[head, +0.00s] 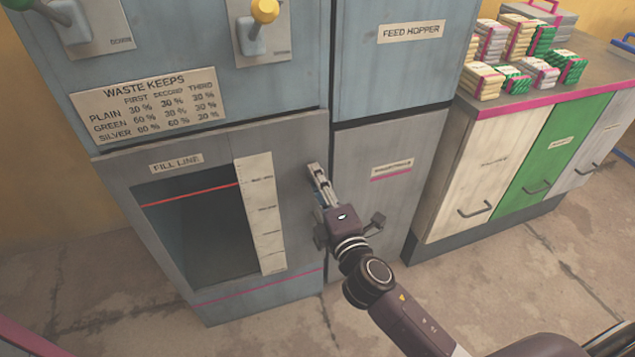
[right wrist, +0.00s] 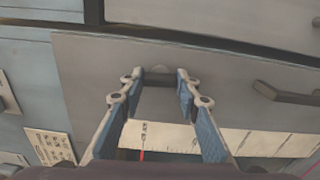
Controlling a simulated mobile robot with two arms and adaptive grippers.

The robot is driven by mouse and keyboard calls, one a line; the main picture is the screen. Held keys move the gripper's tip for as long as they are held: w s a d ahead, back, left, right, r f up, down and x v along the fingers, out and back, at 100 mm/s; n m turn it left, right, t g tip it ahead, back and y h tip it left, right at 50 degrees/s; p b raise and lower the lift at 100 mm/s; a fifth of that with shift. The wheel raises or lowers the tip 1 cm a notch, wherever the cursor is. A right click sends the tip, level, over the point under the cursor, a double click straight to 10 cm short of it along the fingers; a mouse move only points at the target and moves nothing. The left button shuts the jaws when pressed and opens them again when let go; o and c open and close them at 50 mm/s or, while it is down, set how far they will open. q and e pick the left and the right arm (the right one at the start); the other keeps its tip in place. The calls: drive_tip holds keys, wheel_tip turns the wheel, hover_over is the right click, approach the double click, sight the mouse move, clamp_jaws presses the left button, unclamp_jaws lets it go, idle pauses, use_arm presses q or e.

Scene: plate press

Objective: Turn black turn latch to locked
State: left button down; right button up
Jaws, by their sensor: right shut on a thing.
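The grey press door (head: 225,290) has a dark window opening, a red fill line and a pale scale strip. My right gripper (head: 316,172) reaches its upper right edge, and its fingertips are at the door face. In the right wrist view my right gripper (right wrist: 160,88) is shut on the black turn latch (right wrist: 158,76), a short dark piece between the fingertips. In the head view the fingers largely hide the latch, and I cannot tell its turn position clearly. My left gripper is not in view.
A dark handle (right wrist: 285,95) sticks out from the door beside the fingers in the right wrist view. The feed hopper (head: 405,60) stands at upper right. A cabinet with a green door (head: 555,150) is on the right, with bundles on top. The front floor is clear.

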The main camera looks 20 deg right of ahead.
drive_tip(key=shift+m, duration=0.5)
drive_tip(key=o, duration=1.2)
drive_tip(key=shift+c, duration=0.2)
drive_tip(key=s, duration=1.2)
drive_tip(key=shift+d, duration=0.2)
